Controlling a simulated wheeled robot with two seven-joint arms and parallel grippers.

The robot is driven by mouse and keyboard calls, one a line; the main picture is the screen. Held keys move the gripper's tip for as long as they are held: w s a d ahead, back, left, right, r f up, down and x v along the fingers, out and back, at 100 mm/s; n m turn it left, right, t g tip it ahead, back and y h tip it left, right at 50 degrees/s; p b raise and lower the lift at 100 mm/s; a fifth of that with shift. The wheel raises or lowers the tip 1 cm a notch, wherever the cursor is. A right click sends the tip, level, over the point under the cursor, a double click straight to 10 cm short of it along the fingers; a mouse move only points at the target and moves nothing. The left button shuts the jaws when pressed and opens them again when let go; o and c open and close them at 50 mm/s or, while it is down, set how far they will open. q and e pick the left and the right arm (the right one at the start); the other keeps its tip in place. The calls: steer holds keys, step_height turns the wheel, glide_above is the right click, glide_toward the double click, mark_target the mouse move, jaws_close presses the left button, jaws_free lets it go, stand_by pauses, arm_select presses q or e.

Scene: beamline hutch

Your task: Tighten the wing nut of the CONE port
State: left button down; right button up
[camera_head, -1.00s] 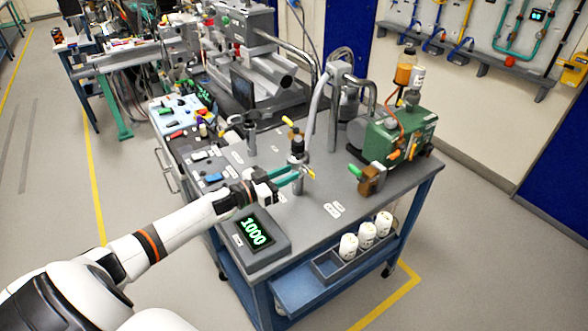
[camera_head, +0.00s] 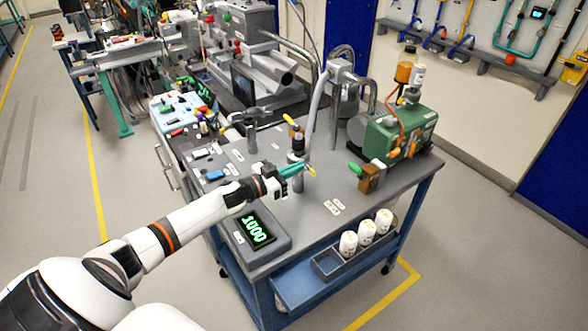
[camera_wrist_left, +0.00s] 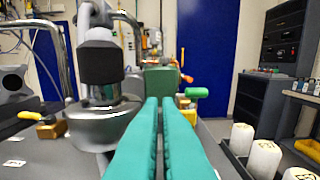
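The port is a grey flanged fitting with a black collar (camera_head: 298,143), standing on the grey bench. It fills the left of the left wrist view (camera_wrist_left: 100,122). A small yellow wing nut (camera_head: 312,171) shows at its right side, just at the teal fingertips of my left gripper (camera_head: 299,169). In the left wrist view the fingers (camera_wrist_left: 159,101) lie side by side with only a thin gap, and they hide the wing nut. The gripper looks shut on it. No label reading CONE is legible. My right gripper is not in view.
A green pump (camera_head: 400,135) and a brass block with a green handle (camera_head: 370,178) stand to the right. A yellow-handled valve (camera_head: 291,120) is behind the port. White bottles (camera_head: 366,232) stand on a lower shelf.

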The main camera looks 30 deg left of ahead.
arm_select(q)
steer(key=m+b, duration=0.1)
steer(key=m, duration=0.3)
steer(key=d+f+m+b, duration=0.1)
steer(key=m+b, duration=0.1)
steer(key=m, duration=0.2)
steer(key=m+b, duration=0.2)
steer(key=m, duration=0.2)
steer(key=shift+s+d+f, duration=0.2)
steer(key=shift+s+d, duration=0.05)
steer(key=shift+s, duration=0.05)
steer(key=shift+f+m+b, duration=0.3)
steer(key=shift+m+b, duration=1.1)
steer(key=shift+m, duration=0.65)
steer(key=shift+f+m+b, duration=0.3)
steer(key=shift+m+b, duration=1.05)
steer(key=shift+m, duration=0.75)
steer(key=shift+f+m+b, duration=0.3)
steer(key=shift+m+b, duration=1.1)
steer(key=shift+m, duration=0.95)
